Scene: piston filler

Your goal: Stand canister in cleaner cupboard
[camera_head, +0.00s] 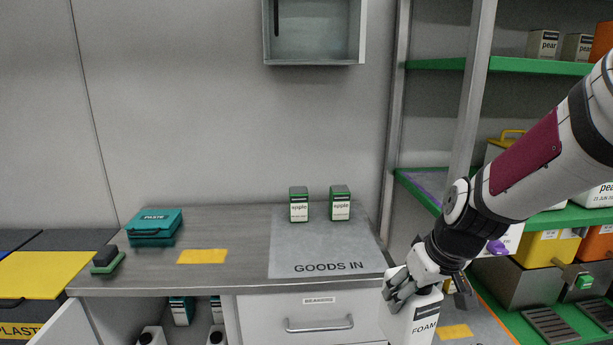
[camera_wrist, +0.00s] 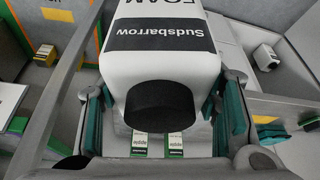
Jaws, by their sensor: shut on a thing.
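My gripper (camera_head: 402,288) is shut on a white canister labelled FOAM (camera_head: 422,322), to the right of the bench's front corner. In the head view the canister hangs below the gripper and its lower part is cut off by the frame. In the wrist view the canister (camera_wrist: 168,45) is between the teal-padded fingers, with its black cap towards the camera. An open cupboard (camera_head: 105,322) lies under the left of the bench. White containers with dark caps (camera_head: 152,338) and teal boxes (camera_head: 181,309) show inside it.
A closed drawer (camera_head: 315,318) sits below. Green shelving (camera_head: 575,216) stands right.

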